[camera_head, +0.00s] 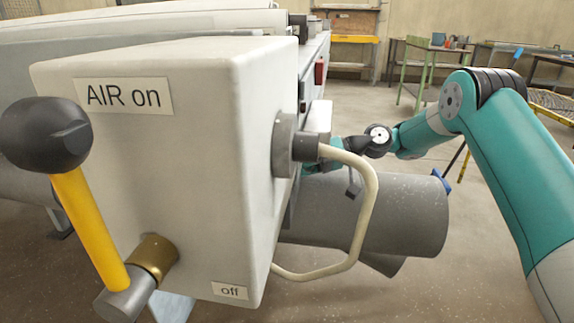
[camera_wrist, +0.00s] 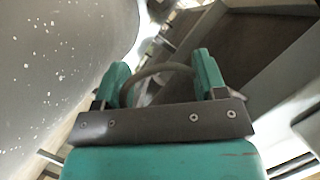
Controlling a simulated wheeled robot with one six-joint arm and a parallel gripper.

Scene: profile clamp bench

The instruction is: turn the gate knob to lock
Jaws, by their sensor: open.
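I cannot make out a gate knob for certain in either view. My gripper (camera_wrist: 161,74) is open, with its two green fingers apart in the wrist view. A curved pale bar (camera_wrist: 158,72) shows between and beyond the fingers; I cannot tell whether they touch it.
A yellow lever (camera_head: 88,225) with a black knob (camera_head: 45,135) stands on the box, near the "AIR on" label (camera_head: 123,96); an "off" label (camera_head: 230,291) is below. A large grey cylinder (camera_head: 415,215) lies beside my wrist. Workbenches (camera_head: 432,60) stand behind.

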